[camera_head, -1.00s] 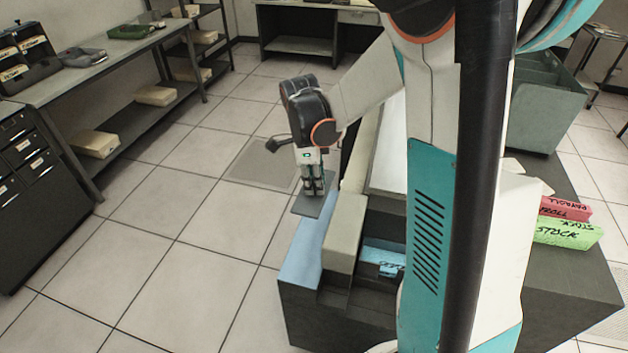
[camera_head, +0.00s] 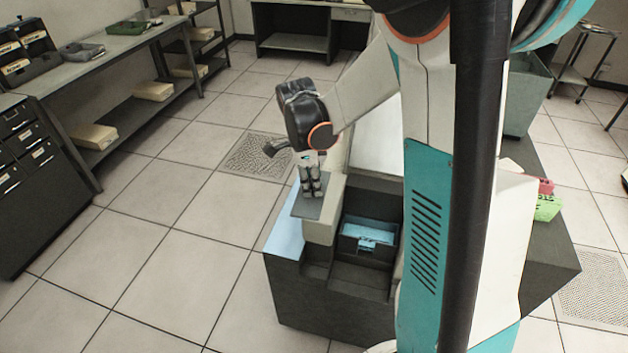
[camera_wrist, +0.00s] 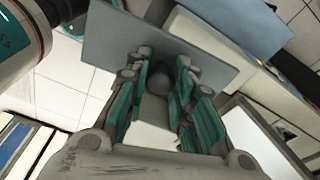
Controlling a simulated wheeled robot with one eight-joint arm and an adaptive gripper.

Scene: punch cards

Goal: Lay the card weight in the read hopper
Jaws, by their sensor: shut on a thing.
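The card weight is a flat grey plate (camera_head: 306,208) with a round knob (camera_wrist: 158,80), which shows between my fingers in the wrist view. My gripper (camera_head: 312,194) is shut on the knob and holds the plate above the left side of the dark card machine (camera_head: 325,309). In the head view the plate overlaps a beige block (camera_head: 321,226) and a light blue surface (camera_head: 284,240). A recessed bay with blue cards (camera_head: 370,233) lies right of the block. I cannot tell for certain which part is the read hopper.
Pink and green card decks (camera_head: 547,207) lie on the machine's right side, partly hidden by my arm. A long grey bench (camera_head: 110,48) and a dark drawer cabinet (camera_head: 35,180) stand at the left. The tiled floor between is clear.

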